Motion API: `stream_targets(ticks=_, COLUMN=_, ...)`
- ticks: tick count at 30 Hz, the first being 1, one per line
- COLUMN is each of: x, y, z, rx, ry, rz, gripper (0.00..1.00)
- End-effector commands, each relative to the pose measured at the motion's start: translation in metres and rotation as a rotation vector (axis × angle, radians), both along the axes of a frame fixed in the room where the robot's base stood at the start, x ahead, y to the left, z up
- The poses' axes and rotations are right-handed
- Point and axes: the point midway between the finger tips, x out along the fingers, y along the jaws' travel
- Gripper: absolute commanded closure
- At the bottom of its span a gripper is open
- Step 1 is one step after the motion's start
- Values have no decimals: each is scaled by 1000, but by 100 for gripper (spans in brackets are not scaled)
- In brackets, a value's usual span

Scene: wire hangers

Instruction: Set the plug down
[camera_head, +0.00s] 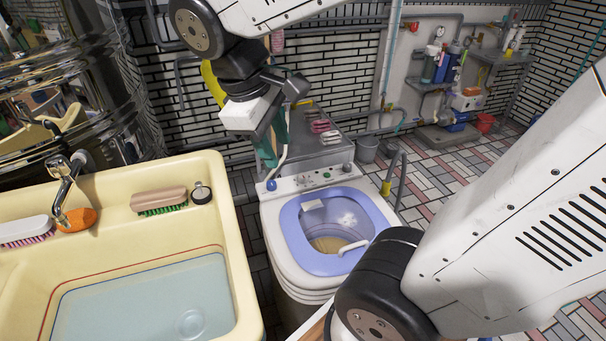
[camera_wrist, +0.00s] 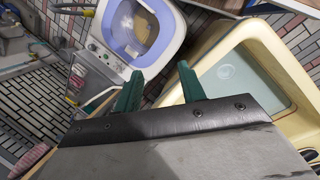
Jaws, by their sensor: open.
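A small round black plug (camera_head: 201,193) with a lighter top lies on the back right rim of the cream sink (camera_head: 232,222), beside a brown brush. It seems to rest flat; I cannot make it out in the wrist view. My gripper (camera_head: 275,150) has green fingers and hangs to the right of the plug and higher, near the back of the washing machine. In the wrist view my gripper (camera_wrist: 160,74) has its fingers apart with nothing between them. The sink also shows in the wrist view (camera_wrist: 278,72), with pale water and a round drain under it.
The washing machine (camera_head: 292,240) with a lilac lid ring stands right of the sink, with a narrow gap between. The brown brush (camera_head: 158,200), an orange object (camera_head: 77,220), a white brush (camera_head: 26,230) and the tap (camera_head: 62,180) occupy the sink's back rim.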

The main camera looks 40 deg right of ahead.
Motion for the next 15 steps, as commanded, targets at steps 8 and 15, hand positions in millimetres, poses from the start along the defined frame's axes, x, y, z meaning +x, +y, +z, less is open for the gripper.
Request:
stream_targets(ticks=8, x=-72, y=7, z=-10, rx=246, ry=-196, rz=-374, gripper=60)
stream_targets(ticks=15, x=-85, y=14, z=-15, rx=307, ry=-236, rz=-460, gripper=60)
